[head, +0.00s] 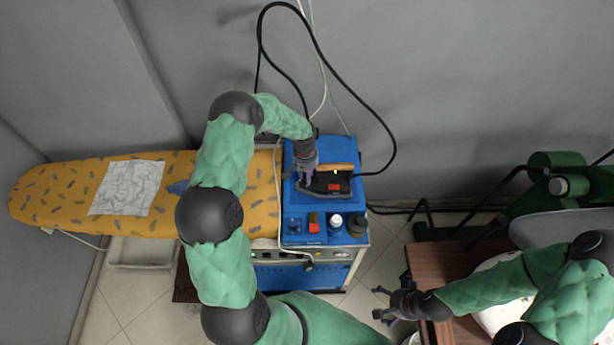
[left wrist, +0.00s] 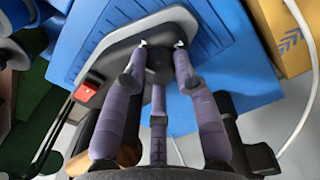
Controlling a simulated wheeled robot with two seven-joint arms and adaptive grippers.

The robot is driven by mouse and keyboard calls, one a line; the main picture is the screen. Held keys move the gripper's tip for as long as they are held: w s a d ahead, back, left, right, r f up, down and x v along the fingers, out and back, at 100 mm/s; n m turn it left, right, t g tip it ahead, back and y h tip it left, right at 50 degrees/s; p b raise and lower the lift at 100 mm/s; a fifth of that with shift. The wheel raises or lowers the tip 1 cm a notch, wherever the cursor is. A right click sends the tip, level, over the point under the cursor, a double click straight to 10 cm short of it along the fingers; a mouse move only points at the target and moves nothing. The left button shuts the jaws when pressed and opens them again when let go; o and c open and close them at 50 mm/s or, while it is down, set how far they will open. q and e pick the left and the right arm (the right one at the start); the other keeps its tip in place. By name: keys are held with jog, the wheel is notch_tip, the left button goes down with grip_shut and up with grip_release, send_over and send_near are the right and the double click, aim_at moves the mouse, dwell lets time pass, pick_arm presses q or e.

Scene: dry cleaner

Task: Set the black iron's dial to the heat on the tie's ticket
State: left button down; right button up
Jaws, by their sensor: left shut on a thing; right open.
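The black iron (head: 318,188) with a wooden handle (head: 340,168) and a red switch (head: 334,187) rests on the blue top of the steam station. My left gripper (head: 305,186) reaches down onto one end of it. In the left wrist view, my left gripper's three fingers (left wrist: 160,62) are shut around the dark round dial (left wrist: 160,72) on the iron's grey body (left wrist: 125,55). The dial's markings are hidden. My right gripper (head: 384,304) is open and empty.
The yellow ironing board (head: 50,190) bears a creased white sheet (head: 128,188). Small bottles and a black-topped jar (head: 357,225) stand at the front of the blue station (head: 300,270). A black cord loops behind. A brown table (head: 425,262) is by my right gripper.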

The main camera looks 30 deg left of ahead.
aim_at(305, 177)
pick_arm(q)
jog(key=shift+s, duration=0.1)
dwell(0.3)
jog(key=c, duration=1)
grip_release()
jog(key=shift+o, duration=0.2)
notch_tip(305, 177, up, 12)
jog(key=shift+a, duration=0.25)
jog(key=shift+f, duration=0.1)
